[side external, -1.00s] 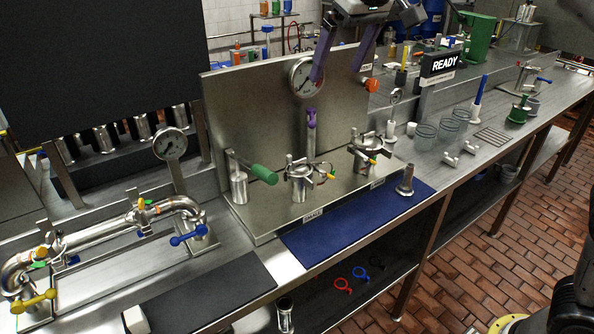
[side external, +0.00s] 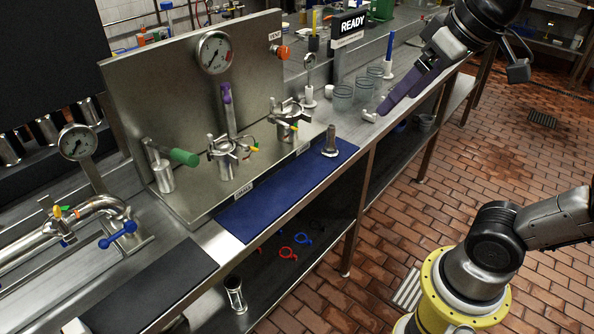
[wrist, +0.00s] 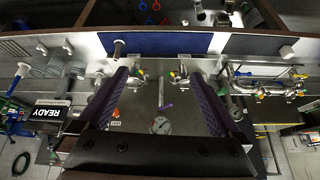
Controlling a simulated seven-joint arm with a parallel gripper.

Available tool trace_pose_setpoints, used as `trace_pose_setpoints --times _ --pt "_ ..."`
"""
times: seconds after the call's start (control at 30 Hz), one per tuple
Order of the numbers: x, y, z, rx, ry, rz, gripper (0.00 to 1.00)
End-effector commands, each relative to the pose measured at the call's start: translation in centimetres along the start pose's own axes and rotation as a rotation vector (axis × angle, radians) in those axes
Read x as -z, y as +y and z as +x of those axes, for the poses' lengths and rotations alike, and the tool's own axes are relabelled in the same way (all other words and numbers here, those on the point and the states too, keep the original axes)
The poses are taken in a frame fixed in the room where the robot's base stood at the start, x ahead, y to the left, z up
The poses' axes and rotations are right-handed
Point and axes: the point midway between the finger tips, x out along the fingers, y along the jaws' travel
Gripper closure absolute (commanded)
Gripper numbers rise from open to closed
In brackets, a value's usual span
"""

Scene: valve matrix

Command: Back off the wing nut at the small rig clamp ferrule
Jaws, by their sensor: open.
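The wing nuts are too small to make out clearly. In the wrist view, one clamp (wrist: 138,73) shows by the left finger and the other (wrist: 181,76) by the right finger. My gripper (wrist: 160,78) is open and empty, its purple fingers wide apart. In the side view my gripper (side external: 402,90) hangs right of the rig, apart from both clamps.
A steel back panel (side external: 170,80) carries a gauge (side external: 214,52) and an orange knob (side external: 283,52). A green-handled valve (side external: 180,157) stands left. A READY sign (side external: 348,25) and beakers (side external: 343,96) stand right.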

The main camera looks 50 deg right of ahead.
Motion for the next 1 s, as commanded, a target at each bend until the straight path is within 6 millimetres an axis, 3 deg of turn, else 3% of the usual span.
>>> trace_pose_setpoints --times 0.03,0.2,0.33,0.4,0.57,0.8,1.0 --pt "-2.3 0.3 1.1 0.000 -0.003 -0.004 0.00" --pt "-7.6 0.7 4.7 0.007 -0.022 -0.033 0.00" --pt "-9.7 0.7 6.8 0.014 -0.044 -0.061 0.00" --pt "-9.9 0.6 7.3 0.017 -0.038 -0.072 0.06" --pt "-6.8 0.2 7.1 0.031 0.094 -0.037 0.06" --pt "2.3 -1.0 5.8 0.117 0.477 0.133 0.06" --pt "8.6 -1.7 6.1 0.206 0.717 0.277 0.06"
